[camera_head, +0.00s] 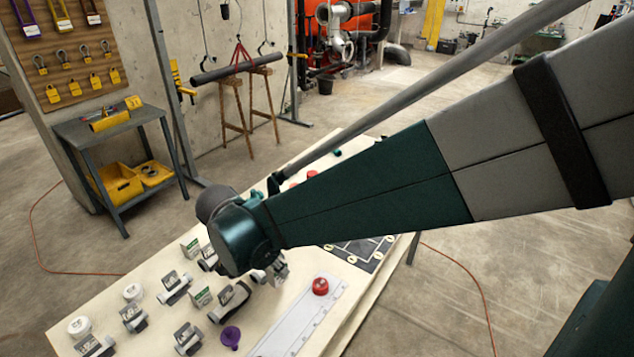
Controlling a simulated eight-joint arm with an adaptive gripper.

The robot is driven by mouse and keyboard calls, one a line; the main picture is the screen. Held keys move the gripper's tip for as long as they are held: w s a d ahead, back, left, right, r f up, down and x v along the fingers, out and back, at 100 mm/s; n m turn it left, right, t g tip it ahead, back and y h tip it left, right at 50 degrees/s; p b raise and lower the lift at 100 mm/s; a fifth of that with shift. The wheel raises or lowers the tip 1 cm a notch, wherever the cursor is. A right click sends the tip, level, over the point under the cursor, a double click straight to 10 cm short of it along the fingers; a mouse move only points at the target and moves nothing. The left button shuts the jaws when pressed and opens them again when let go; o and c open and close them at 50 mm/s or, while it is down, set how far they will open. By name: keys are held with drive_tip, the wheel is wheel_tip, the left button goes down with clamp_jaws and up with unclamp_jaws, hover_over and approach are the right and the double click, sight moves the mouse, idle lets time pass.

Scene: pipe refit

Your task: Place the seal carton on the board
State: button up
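Two small white and green cartons stand on the pale table among pipe fittings, one carton (190,246) at the back and one carton (201,298) nearer the middle. I cannot read which is the seal carton. A dark board (352,259) with pale round marks lies at the table's right side, partly hidden behind my arm. A long white strip with holes (290,335) lies in front of it. My gripper (277,274) points down over the table, left of the dark board. It is small and mostly hidden by my wrist, so its fingers and any held thing are unclear.
Several grey fittings (133,317) and white rolls (79,327) cover the table's left part. A purple funnel-like piece (230,337) lies near the front. A red round piece (320,286) sits by the white strip. More red pieces lie behind my arm.

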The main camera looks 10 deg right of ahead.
drive_tip(key=w+d+r+m+p, duration=0.1)
drive_tip(key=w+d, duration=0.4)
drive_tip(key=w, duration=0.3)
drive_tip(key=w+d+r+m+g+p, duration=0.1)
drive_tip(key=w+d+m+p, duration=0.1)
drive_tip(key=w+d, duration=0.55)
drive_tip(key=w+d+r+m+p, duration=0.1)
drive_tip(key=w+d, duration=0.2)
drive_tip(key=w, duration=0.7)
drive_tip(key=w+d+f+m+p, duration=0.1)
drive_tip(key=w+d, duration=0.4)
drive_tip(key=d, duration=0.4)
drive_tip(key=w+d+m+g+p, duration=0.1)
drive_tip(key=w+d, duration=0.3)
drive_tip(key=d, duration=0.5)
drive_tip(key=w+d+f+m+h+p, duration=0.1)
drive_tip(key=w+d, duration=0.4)
drive_tip(key=d, duration=0.4)
drive_tip(key=shift+w+d+f+m+g+p, duration=0.2)
drive_tip(key=shift+w+f+m+g+p, duration=0.1)
drive_tip(key=shift+f+g+p, duration=0.1)
wheel_tip(320, 180, down, 6)
drive_tip(key=shift+b, duration=0.3)
drive_tip(key=shift+f, duration=0.2)
drive_tip(key=shift+f, duration=1.8)
